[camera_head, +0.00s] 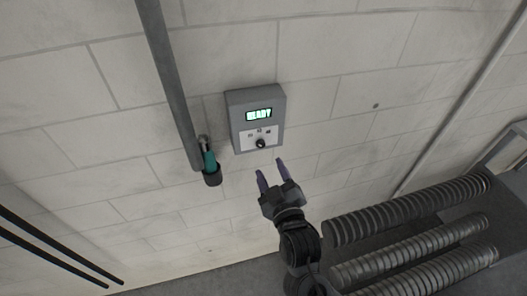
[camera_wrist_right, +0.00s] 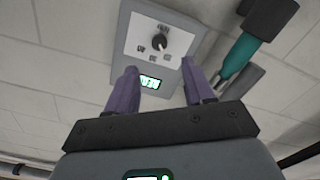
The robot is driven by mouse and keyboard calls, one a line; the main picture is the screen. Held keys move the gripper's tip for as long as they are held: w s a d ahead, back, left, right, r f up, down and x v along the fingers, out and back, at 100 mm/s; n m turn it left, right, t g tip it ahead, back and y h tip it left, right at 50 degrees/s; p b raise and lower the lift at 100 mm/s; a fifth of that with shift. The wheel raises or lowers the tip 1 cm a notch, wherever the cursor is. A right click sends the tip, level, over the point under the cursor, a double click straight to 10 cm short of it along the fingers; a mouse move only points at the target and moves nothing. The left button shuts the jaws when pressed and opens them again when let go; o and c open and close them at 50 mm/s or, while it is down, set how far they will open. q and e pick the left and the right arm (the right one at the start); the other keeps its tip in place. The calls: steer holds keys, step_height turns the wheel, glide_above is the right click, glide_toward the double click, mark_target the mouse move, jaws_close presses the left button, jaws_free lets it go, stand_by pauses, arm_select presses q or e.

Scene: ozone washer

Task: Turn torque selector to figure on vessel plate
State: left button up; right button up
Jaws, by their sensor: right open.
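A grey control box (camera_head: 236,112) is fixed to the block wall. No vessel plate can be made out. My left gripper is not in view.
A teal-handled tool (camera_head: 209,160) sits in a dark holder (camera_head: 212,179) left of the box, beside a grey pipe (camera_head: 168,75). Ribbed grey hoses (camera_head: 408,208) lie at lower right. Two black rods (camera_head: 60,250) cross the lower left.

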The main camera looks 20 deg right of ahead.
mark_target(261, 146)
steer(key=w, duration=0.5)
steer(key=w+d, duration=0.1)
steer(key=w, duration=0.2)
steer(key=shift+w, duration=0.35)
jaws_close()
